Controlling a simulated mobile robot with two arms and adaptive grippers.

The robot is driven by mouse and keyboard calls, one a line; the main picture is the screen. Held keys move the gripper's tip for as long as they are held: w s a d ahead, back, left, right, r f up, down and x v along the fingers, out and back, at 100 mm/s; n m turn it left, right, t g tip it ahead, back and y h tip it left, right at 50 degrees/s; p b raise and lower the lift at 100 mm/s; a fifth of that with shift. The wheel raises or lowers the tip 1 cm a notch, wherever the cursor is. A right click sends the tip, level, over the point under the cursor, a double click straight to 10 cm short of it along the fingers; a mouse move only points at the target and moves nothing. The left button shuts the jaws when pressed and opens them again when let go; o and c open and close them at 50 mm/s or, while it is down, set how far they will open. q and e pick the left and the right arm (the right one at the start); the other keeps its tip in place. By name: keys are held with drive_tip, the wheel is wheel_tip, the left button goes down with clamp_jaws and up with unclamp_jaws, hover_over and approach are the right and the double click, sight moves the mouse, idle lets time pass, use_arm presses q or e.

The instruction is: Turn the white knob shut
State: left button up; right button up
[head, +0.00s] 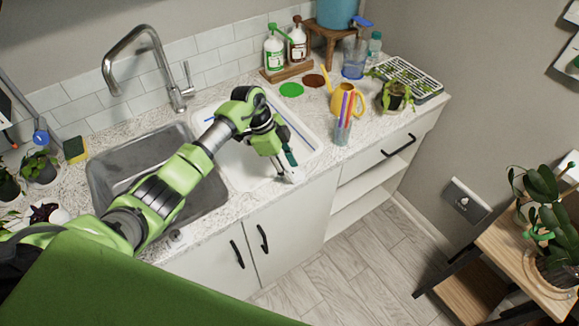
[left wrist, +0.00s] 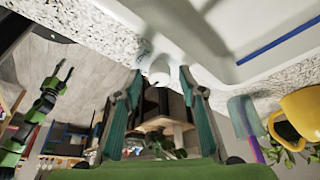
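The white knob (left wrist: 160,70) shows in the left wrist view at the counter's front edge, between and just beyond my finger tips. In the head view a small white part (head: 297,175) at the counter edge, just below my fingers, looks like the same knob. My left gripper (head: 286,160) is over the front rim of the white basin, pointing down. Its teal fingers stand apart in the left wrist view (left wrist: 160,82), with nothing held between them. My right gripper (left wrist: 65,70) shows small at the left of that view, its tips apart and empty.
A steel sink (head: 150,175) and white basin (head: 240,165) lie behind the counter edge. A clear cup with coloured sticks (head: 343,132) and a yellow watering can (head: 347,100) stand right of my left gripper. Cabinet doors are below; the floor (head: 350,270) is open.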

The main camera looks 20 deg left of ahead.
use_arm(q)
drive_tip(key=shift+c, duration=0.3)
clamp_jaws()
drive_tip(key=shift+w+f+m+g+b, duration=0.15)
drive_tip(key=shift+m+g+b, duration=0.25)
drive_tip(key=shift+m+b, duration=0.6)
drive_tip(key=m+g+y+b, duration=0.1)
drive_tip(key=m+b, duration=0.3)
drive_tip(key=b, duration=0.1)
drive_tip(key=m+g+b, duration=0.1)
drive_tip(key=m+b, duration=0.3)
drive_tip(key=m+g+y+b, duration=0.1)
drive_tip(key=m+b, duration=0.3)
drive_tip(key=b, duration=0.1)
drive_tip(key=shift+w+d+g+y+b, duration=0.2)
drive_tip(key=shift+w+g+y+b, duration=0.1)
drive_tip(key=shift+g+b, duration=0.1)
drive_tip(key=shift+m+y+b, duration=0.6)
drive_tip(key=shift+m+b, duration=0.45)
drive_tip(key=shift+m, duration=0.85)
drive_tip(key=shift+s+d+r, duration=0.1)
drive_tip(key=shift+r, duration=0.1)
drive_tip(key=shift+o, duration=0.3)
unclamp_jaws()
